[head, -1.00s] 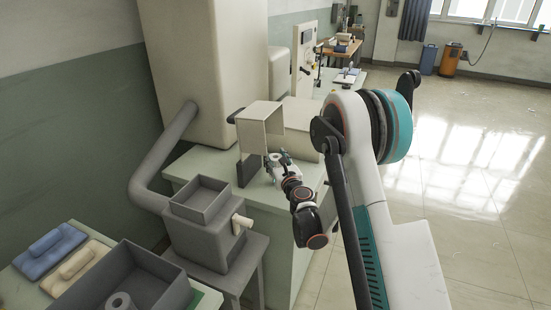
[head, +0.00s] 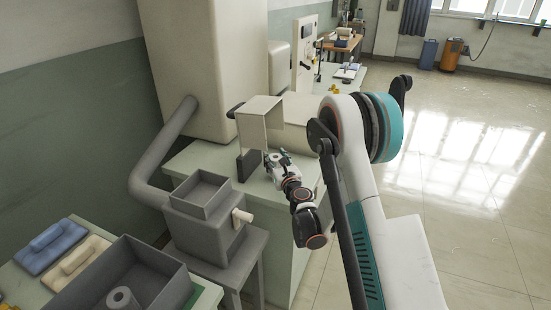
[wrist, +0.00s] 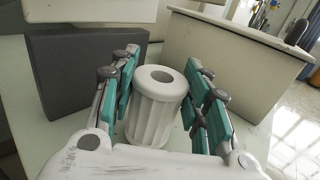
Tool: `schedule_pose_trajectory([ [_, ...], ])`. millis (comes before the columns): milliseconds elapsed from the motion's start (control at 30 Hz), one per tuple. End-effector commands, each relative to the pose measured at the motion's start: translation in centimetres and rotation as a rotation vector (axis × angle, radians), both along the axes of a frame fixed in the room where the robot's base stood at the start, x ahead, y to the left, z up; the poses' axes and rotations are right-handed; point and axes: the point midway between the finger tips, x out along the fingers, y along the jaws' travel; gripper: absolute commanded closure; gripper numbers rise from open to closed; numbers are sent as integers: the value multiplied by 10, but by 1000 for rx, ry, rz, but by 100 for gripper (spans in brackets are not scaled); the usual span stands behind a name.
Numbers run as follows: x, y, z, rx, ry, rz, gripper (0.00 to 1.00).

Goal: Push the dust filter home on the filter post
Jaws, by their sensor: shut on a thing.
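The dust filter (wrist: 158,105) is a white ribbed cylinder with a round hole in its top. In the wrist view it stands upright between the teal-padded fingers of my gripper (wrist: 160,100), which is shut on it. In the head view my gripper (head: 276,160) is small and sits over the pale green bench, beside a dark upright panel; the filter is hard to make out there. I cannot identify the filter post in either view; whether it is under the filter is hidden.
The dark panel (wrist: 82,85) stands close behind and left of the filter, with a cream hood (head: 260,112) above. A cream box (wrist: 235,60) is at the right. A grey open box (head: 202,200) with a pale stub and a grey tray (head: 165,265) are nearer.

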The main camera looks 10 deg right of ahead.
Motion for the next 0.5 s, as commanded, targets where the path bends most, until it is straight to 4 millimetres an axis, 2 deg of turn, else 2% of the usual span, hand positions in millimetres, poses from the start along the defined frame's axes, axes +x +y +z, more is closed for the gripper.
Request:
schedule_pose_trajectory([
  [500, 0, 0, -12, 0, 0, 0, 82],
])
